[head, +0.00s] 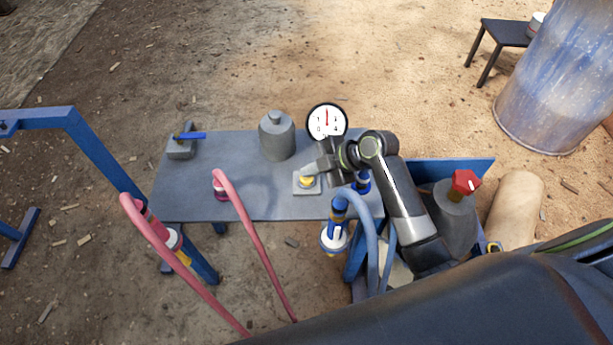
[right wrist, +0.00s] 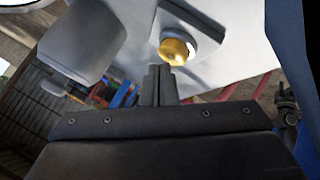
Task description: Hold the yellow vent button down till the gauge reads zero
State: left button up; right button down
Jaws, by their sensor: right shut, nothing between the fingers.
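The yellow vent button (head: 306,182) sits on a small pale square base on the grey bench, and it also shows in the right wrist view (right wrist: 174,50). My right gripper (head: 309,171) is shut and empty, with its fingertips right at the button. In the right wrist view the closed fingertips (right wrist: 161,70) are close beside the button's edge; I cannot tell whether they touch or press it. The round white gauge (head: 327,120) stands at the bench's back edge, its red needle pointing up, away from the lower marks. My left gripper is not in view.
A grey bottle-shaped tank (head: 277,137) stands left of the button. A blue-handled valve (head: 181,147) is at the bench's left end. Pink hoses (head: 256,235) and a blue hose (head: 372,240) run in front. A red knob (head: 464,183) tops a grey cylinder at right.

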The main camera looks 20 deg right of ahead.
dwell(0.3)
jog(key=shift+f+b, duration=0.45)
jog(key=shift+f, duration=0.15)
jog(key=shift+r, duration=0.2)
dwell(3.1)
jog(key=shift+r+p, duration=0.85)
jog(key=shift+p, duration=0.05)
